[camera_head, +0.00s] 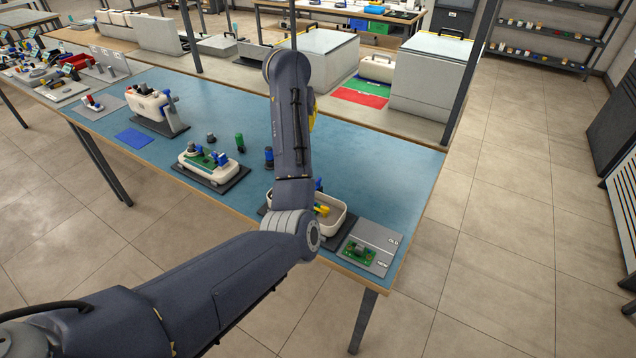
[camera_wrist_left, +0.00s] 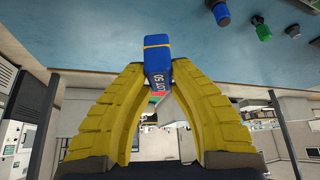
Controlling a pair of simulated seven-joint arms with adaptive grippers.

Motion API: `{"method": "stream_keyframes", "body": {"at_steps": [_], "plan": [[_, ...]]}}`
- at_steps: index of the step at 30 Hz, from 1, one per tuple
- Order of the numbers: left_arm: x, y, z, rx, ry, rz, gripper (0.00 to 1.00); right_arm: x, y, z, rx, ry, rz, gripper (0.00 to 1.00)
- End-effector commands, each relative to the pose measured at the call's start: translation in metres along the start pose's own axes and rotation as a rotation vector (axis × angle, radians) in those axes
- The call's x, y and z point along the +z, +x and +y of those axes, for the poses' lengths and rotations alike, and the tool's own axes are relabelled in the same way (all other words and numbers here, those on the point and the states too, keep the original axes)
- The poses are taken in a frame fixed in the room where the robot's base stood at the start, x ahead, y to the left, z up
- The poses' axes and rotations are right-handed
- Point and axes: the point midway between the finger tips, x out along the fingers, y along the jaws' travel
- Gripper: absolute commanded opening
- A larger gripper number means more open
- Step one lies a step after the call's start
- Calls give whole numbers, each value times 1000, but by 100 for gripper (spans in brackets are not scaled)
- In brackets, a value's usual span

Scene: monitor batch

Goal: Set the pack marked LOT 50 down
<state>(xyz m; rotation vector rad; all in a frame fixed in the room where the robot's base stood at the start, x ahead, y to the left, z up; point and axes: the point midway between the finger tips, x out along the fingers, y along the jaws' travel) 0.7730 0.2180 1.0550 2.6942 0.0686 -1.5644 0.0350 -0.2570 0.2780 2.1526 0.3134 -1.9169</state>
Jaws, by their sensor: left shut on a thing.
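The blue pack marked LOT 50 (camera_wrist_left: 157,55), with a yellow band near one end, shows in the left wrist view between the tips of my left gripper's yellow fingers. My left gripper (camera_wrist_left: 160,70) is shut on it. The blue table surface (camera_wrist_left: 90,30) lies beyond the pack at the top of that view; I cannot tell whether they touch. In the head view my left arm hides the pack, and only a sliver of yellow finger shows beside the arm. My right gripper is in neither view.
The blue table (camera_head: 395,170) has free room right of my arm. A white tray (camera_head: 342,222) and a grey OLD/NEW board (camera_head: 372,232) with a green circuit board (camera_head: 359,253) lie near its front. White housings (camera_head: 212,174) and a blue mat (camera_head: 134,138) lie left.

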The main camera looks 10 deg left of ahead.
Motion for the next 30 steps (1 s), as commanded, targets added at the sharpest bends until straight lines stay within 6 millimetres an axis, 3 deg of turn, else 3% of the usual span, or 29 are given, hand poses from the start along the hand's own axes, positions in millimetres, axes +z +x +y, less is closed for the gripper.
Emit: {"method": "stream_keyframes", "body": {"at_steps": [5, 18, 24, 30], "plan": [[15, 23, -5, -16, -21, -4, 0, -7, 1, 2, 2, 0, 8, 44], [62, 105, -4, -15, -18, -3, 0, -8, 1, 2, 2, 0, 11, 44], [74, 128, -3, -13, -18, -1, 0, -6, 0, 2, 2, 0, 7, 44], [78, 136, -2, -11, -18, 0, 0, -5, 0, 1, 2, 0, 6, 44]]}}
